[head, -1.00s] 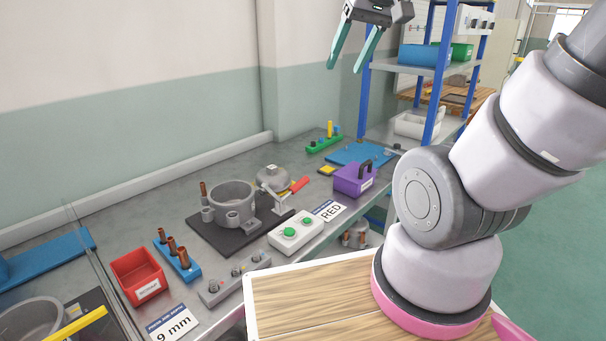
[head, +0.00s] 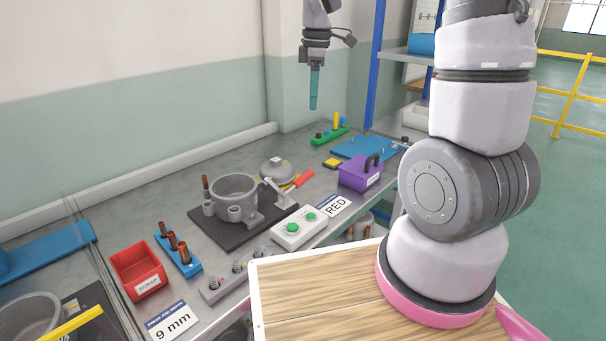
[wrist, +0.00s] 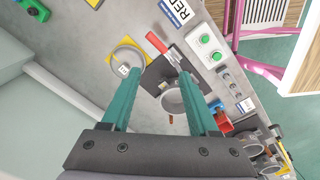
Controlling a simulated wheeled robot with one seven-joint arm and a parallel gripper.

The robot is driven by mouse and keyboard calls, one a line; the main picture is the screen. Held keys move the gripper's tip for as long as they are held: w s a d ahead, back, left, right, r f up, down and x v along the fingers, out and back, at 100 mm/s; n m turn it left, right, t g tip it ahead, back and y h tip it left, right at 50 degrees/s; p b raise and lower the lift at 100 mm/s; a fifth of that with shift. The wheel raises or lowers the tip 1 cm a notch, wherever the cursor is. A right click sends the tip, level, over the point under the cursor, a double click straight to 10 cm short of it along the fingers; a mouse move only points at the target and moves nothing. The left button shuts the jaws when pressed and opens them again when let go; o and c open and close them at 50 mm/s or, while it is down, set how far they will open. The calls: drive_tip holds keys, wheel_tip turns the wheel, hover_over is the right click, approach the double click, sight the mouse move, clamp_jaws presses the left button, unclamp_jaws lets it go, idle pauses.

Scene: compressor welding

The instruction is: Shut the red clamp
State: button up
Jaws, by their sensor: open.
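The red clamp's red handle (head: 302,178) sticks out to the upper right of its pale metal bracket (head: 276,192), beside the grey cylindrical housing (head: 236,190) on a dark plate (head: 214,231). In the wrist view the red handle (wrist: 156,42) lies ahead of the fingers, near the dark plate. My gripper (head: 314,106) hangs high above the back of the bench, fingers pointing down, clear of everything. In the wrist view its two teal fingers (wrist: 160,72) are wide apart with nothing between them. Whether the clamp is pressed on the housing cannot be told.
A grey domed lid (head: 277,171) sits behind the clamp. Copper pipes in a blue rack (head: 178,254) and a red bin (head: 139,270) are at left.

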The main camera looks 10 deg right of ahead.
sight(303, 175)
drive_tip(key=w+f+n+g, duration=0.1)
drive_tip(key=f+n, duration=0.2)
drive_tip(key=f, duration=0.5)
drive_tip(key=w+a+f+n+h, duration=0.1)
drive_tip(key=f+n, duration=0.2)
drive_tip(key=f, duration=0.5)
drive_tip(key=w+a+f+n+g, duration=0.1)
drive_tip(key=f+n, duration=0.2)
drive_tip(key=f, duration=0.6)
drive_tip(key=shift+g+h, duration=0.3)
drive_tip(key=shift+c, duration=0.3)
clamp_jaws()
